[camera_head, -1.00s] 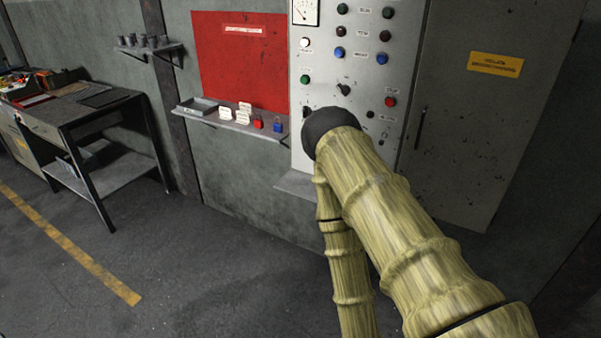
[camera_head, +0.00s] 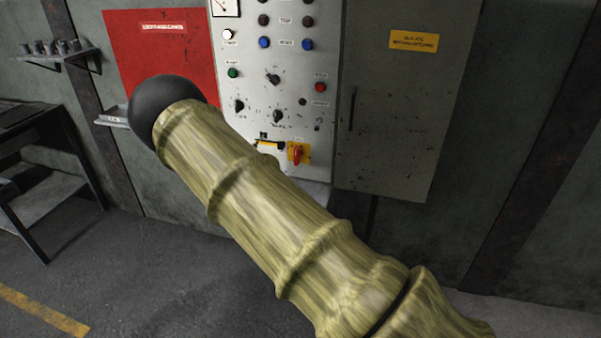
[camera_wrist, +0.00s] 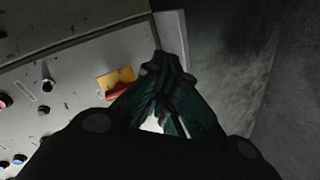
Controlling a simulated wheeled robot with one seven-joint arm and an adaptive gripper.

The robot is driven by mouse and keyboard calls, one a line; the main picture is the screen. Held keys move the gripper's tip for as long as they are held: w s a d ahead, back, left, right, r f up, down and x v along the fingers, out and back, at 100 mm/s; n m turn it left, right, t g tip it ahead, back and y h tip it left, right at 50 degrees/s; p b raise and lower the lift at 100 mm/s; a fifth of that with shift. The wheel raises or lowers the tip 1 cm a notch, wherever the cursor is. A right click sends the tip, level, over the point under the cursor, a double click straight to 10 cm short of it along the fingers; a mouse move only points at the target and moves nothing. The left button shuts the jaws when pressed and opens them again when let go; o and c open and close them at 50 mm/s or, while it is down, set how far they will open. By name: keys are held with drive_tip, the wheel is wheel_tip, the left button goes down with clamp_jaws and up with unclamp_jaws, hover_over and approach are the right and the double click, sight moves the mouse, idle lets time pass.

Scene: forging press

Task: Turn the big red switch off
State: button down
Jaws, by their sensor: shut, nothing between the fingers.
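The big red switch (camera_head: 297,154) sits on a yellow plate low on the grey control panel (camera_head: 334,100). Its red handle stands roughly upright in the head view. In the wrist view the red switch (camera_wrist: 118,90) and its yellow plate show just left of my gripper (camera_wrist: 160,62). My gripper is shut and empty, with its dark fingers together, and appears apart from the switch. The head view does not show my gripper; my arm covers the area left of and below the switch.
Knobs (camera_head: 278,116) and several coloured buttons (camera_head: 320,87) are above the switch. A grey cabinet door (camera_head: 400,120) stands to the right. A red board (camera_head: 160,50) and a small shelf (camera_head: 112,117) are to the left. The floor (camera_head: 140,270) in front is open.

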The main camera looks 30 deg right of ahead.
sight(297, 156)
drive_tip(key=w+d+r+t+h, duration=0.2)
drive_tip(key=w+r+h, duration=0.1)
drive_tip(key=w+r, duration=0.55)
drive_tip(key=shift+s+d+r+b+x, duration=0.15)
drive_tip(key=shift+r+b+x, duration=0.2)
drive_tip(key=shift+x, duration=0.9)
drive_tip(key=shift+s+d+r+b+x, duration=0.15)
drive_tip(key=shift+b+x, duration=0.25)
drive_tip(key=shift+x, duration=0.85)
drive_tip(key=shift+s+d+r+b+x, duration=0.15)
drive_tip(key=shift+b+x, duration=0.25)
drive_tip(key=shift+x, duration=0.85)
